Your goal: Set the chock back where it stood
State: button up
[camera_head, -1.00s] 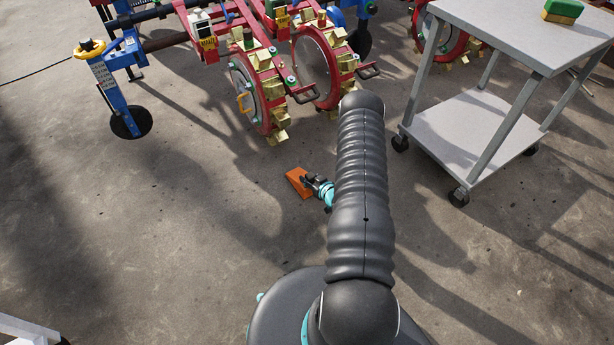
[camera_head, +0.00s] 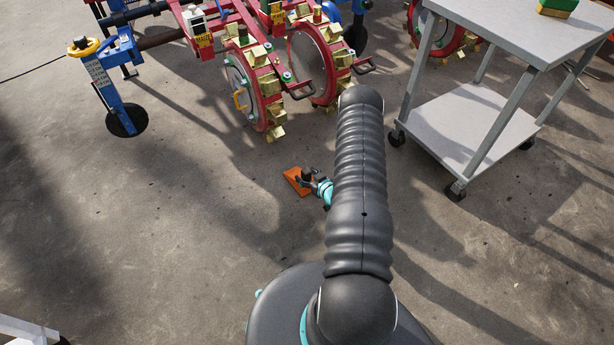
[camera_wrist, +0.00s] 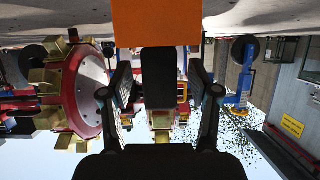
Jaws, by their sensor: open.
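The orange chock (camera_head: 292,180) is on or just above the concrete floor, left of my arm. I cannot tell whether it touches the ground. In the wrist view its orange face (camera_wrist: 155,22) fills the top middle. A black upright part (camera_wrist: 158,70), seemingly its handle, runs from it between my fingers. My gripper (camera_head: 318,184) is beside the chock, and in the wrist view my gripper (camera_wrist: 160,88) has its fingers spread on both sides of the black part, with gaps showing. The chock's far side is hidden.
A red and blue planter with toothed wheels (camera_head: 262,95) stands behind the chock. A grey wheeled cart (camera_head: 470,125) is at the right, with a green and yellow block (camera_head: 557,6) on top. Open floor lies left of the chock.

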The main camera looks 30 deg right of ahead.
jog(key=v, duration=1.1)
jog(key=shift+s, duration=0.4)
jog(key=shift+r, duration=0.1)
